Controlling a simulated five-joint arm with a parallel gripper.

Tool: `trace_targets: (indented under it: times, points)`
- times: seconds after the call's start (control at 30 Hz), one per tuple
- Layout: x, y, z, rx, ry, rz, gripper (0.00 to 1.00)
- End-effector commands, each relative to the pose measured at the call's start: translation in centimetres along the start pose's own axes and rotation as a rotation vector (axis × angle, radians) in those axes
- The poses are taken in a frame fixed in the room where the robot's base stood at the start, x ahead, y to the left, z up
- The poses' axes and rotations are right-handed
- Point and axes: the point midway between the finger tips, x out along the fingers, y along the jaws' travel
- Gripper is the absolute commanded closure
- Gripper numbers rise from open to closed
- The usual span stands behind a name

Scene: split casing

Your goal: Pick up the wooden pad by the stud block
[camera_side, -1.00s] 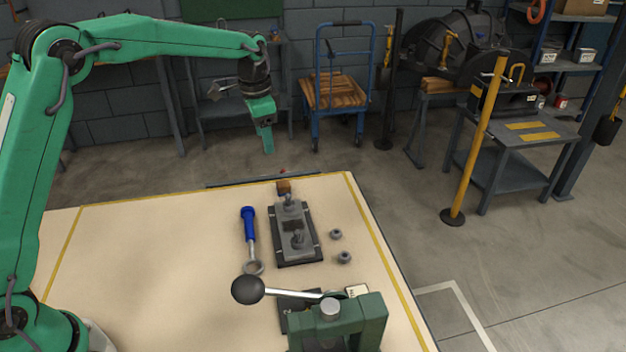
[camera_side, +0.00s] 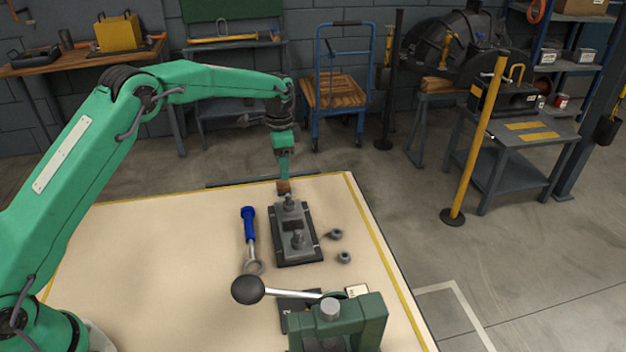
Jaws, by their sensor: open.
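The wooden pad (camera_side: 284,187) is a small brown block at the far end of the stud block. The stud block (camera_side: 296,241) is a grey plate with two upright studs on a dark base, lying on the table. My gripper (camera_side: 284,178) points down right at the pad, with its fingertips at the pad's top. It is open. The picture is too small to show whether the fingers straddle or touch the pad.
A blue-handled ring wrench (camera_side: 249,238) lies left of the stud block. Two nuts (camera_side: 336,234) lie to its right. A green press with a black-knobbed lever (camera_side: 337,322) stands in front. The table's left half (camera_side: 150,260) is clear.

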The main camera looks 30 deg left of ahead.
Motion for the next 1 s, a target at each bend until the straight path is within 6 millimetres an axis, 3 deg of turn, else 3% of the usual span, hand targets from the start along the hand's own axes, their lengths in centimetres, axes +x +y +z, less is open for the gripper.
trace_targets:
  times: [0.47, 0.8, 1.0]
  points:
    - [1.9, 0.0, 0.1, -0.001, 0.000, 0.000, 0.42]
    - [5.5, 0.1, 0.2, -0.001, 0.000, 0.000, 0.42]
    - [6.5, 0.1, 0.1, -0.001, 0.001, -0.001, 0.42]
